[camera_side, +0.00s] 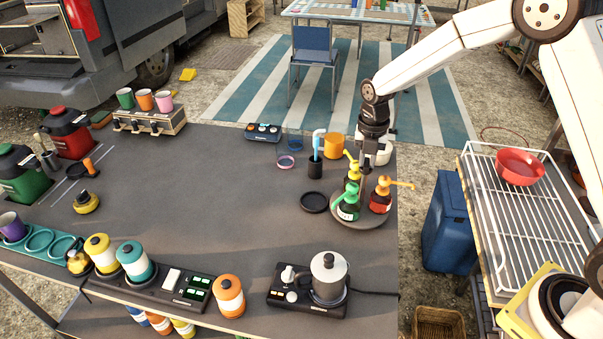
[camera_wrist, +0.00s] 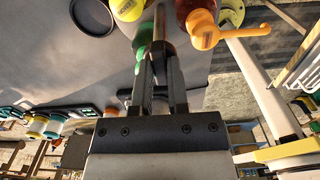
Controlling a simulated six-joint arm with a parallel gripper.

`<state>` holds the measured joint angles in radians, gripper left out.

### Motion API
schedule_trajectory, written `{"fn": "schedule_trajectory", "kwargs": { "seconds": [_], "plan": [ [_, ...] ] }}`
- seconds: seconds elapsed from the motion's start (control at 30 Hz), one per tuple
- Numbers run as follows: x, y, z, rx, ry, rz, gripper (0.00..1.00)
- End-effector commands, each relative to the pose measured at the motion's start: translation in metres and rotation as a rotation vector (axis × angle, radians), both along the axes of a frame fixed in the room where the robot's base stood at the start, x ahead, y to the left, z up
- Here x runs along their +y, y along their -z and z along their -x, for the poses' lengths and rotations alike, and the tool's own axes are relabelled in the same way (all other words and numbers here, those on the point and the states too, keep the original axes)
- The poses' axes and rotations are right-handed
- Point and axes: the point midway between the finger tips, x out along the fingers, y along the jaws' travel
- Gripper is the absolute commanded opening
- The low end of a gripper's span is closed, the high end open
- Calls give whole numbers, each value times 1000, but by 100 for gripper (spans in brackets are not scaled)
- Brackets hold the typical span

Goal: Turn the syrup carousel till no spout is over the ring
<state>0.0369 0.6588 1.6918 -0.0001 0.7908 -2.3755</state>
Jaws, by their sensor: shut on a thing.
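The syrup carousel (camera_side: 372,222) is a round turntable at the table's right edge. It carries a green-labelled bottle with a green spout (camera_side: 350,190), a red bottle with an orange spout (camera_side: 400,184), and a yellow-topped bottle with a yellow spout (camera_side: 350,157). The orange spout points right; the green one slants to the lower left. The dark ring (camera_side: 314,202) lies left of the carousel; it also shows in the wrist view (camera_wrist: 92,16). No spout clearly overhangs it. My gripper (camera_side: 366,178) points down among the bottles, shut on a brown upright post (camera_wrist: 160,22). The bottles partly hide the grip.
A black cup with a blue-handled tool (camera_side: 315,166), an orange mug (camera_side: 333,146) and a small pink-rimmed ring (camera_side: 286,162) stand behind the dark ring. A metal pot on a black base (camera_side: 328,276) is in front. The table's middle is clear.

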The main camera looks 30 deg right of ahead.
Motion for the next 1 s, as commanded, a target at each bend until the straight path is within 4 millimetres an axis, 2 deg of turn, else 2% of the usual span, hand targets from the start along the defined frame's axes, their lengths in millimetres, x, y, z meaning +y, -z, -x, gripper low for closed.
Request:
{"fn": "schedule_trajectory", "kwargs": {
  "seconds": [0.07,0.1,0.2,0.67,1.0],
  "plan": [
    [1,-1,-1,-2,0,-1,0],
    [1,-1,0,-2,0,-1,28],
    [1,-1,0,-1,1,-1,54],
    [0,-6,0,-1,1,0,54],
    [0,-44,-1,-5,1,-1,54]
  ]
}}
